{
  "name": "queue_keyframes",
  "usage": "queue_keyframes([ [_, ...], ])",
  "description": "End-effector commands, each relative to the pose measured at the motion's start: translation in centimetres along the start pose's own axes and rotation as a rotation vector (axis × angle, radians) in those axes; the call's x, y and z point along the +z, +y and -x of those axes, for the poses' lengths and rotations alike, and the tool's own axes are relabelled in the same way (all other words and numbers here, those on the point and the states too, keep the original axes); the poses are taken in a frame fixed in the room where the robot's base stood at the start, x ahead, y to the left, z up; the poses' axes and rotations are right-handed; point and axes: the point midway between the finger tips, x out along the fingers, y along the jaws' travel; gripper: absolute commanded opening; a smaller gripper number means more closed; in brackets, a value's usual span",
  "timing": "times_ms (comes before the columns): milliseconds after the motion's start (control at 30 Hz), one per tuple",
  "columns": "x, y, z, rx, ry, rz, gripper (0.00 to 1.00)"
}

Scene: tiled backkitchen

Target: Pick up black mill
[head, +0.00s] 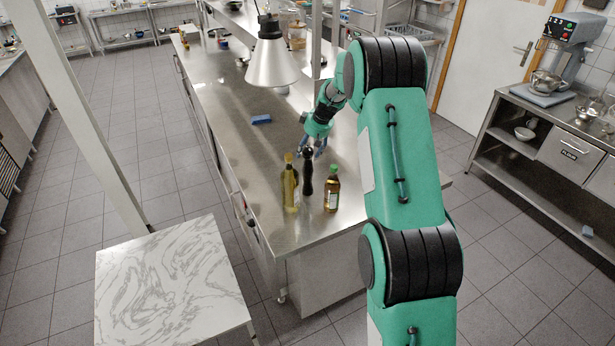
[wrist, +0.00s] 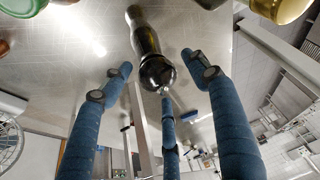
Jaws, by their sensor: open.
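The black mill (head: 307,172) stands upright on the steel counter (head: 240,150), between two bottles in the head view. In the wrist view the mill (wrist: 146,38) shows glossy and dark, its rounded end toward my fingers. My gripper (head: 318,147) is right behind the mill's upper part in the head view. In the wrist view my gripper's (wrist: 163,85) blue fingers are spread open around the near end of the mill, with nothing held. I cannot tell whether any finger touches it.
A blue block (head: 261,119) lies farther back. A lamp (head: 272,62) hangs above the counter. The front left of the counter is clear.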

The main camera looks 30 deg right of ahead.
Motion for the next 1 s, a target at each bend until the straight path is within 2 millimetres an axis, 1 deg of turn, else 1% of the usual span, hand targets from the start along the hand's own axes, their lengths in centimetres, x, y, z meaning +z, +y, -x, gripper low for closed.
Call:
queue_keyframes([
  [100,-0.01,0.00,-0.67,0.000,0.000,0.000,0.60],
  [200,-0.02,0.02,-0.82,0.001,0.001,0.000,0.60],
  [700,0.01,0.02,-0.82,0.001,0.001,-0.001,0.60],
  [767,0.01,0.02,-0.82,0.001,0.000,-0.001,0.48],
  [800,0.01,0.02,-0.82,0.001,0.000,-0.001,0.40],
  [967,0.01,0.02,-0.82,0.001,0.000,-0.001,0.08],
  [1000,0.01,0.02,-0.82,0.001,0.001,-0.001,0.00],
])
